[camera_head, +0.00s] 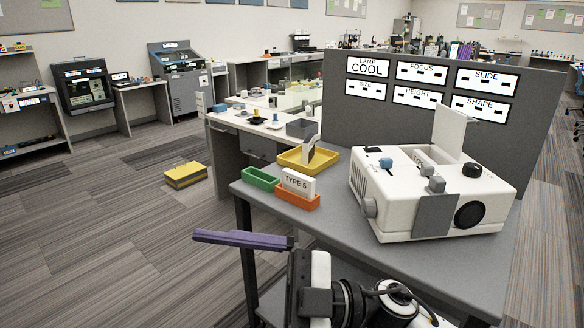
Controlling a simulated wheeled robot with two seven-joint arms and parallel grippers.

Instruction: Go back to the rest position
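A white projector (405,205) stands on the grey table (345,235), with a raised flap, knobs, a grey front plate and a black round lens. Behind it a grey panel (335,120) carries signs; one reads LAMP COOL, the others FOCUS, SLIDE, HEIGHT, SHAPE and one hard to read. My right arm enters at the bottom, in front of the table's near edge. Its gripper (205,236) seems to be the purple bar pointing left, over the floor and clear of the table things. Its finger gap is not visible. My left gripper is out of view.
A green tray (260,180), an orange tray (290,198) with a TYPE 5 card and a yellow tray (308,163) stand left of the projector. A yellow box (185,177) sits on the floor. Open floor lies to the left; benches and machines line the wall.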

